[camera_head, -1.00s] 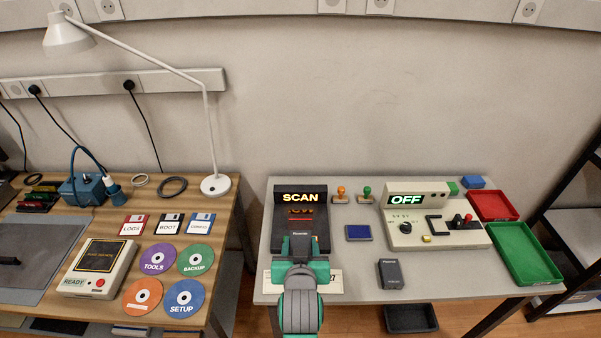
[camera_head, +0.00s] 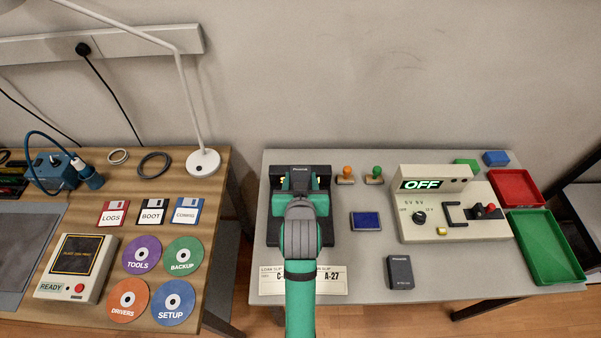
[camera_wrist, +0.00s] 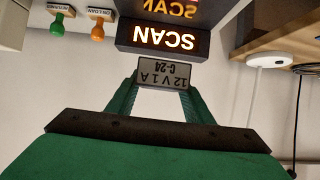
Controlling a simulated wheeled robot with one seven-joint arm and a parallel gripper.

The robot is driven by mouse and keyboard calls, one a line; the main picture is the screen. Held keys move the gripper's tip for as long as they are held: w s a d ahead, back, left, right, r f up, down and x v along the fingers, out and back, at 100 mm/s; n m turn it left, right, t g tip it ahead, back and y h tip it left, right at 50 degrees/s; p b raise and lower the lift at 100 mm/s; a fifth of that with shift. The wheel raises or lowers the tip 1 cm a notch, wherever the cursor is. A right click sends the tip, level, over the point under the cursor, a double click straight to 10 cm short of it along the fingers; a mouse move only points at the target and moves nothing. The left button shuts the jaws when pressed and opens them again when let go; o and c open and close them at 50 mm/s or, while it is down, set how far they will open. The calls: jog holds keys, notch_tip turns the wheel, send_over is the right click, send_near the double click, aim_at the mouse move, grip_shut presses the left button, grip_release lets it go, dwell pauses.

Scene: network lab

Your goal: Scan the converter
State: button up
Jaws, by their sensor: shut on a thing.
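My gripper (camera_head: 302,186) is shut on a small black converter (camera_head: 305,170), held at the scanner's head at the back of the right table. In the wrist view the converter (camera_wrist: 163,74) sits between my two green fingers (camera_wrist: 160,90); its grey label reads 12 V 1 A, C-24, upside down. The black scanner (camera_head: 272,229) stands under my arm, which hides most of it. Its lit SCAN sign (camera_wrist: 164,38) shows in the wrist view, close beyond the converter; whether they touch I cannot tell. A second black converter (camera_head: 400,272) lies on the table to the right.
Paper slips (camera_head: 333,286) lie at the front edge under my arm. Two stamps (camera_head: 346,176) and a blue pad (camera_head: 366,221) are right of the scanner. Further right are a tester reading OFF (camera_head: 425,184), a red tray (camera_head: 537,200) and a green tray (camera_head: 575,278).

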jog(key=shift+f, duration=3.1)
jog(key=shift+r, duration=0.15)
jog(key=shift+r, duration=2.9)
jog(key=shift+a, duration=0.1)
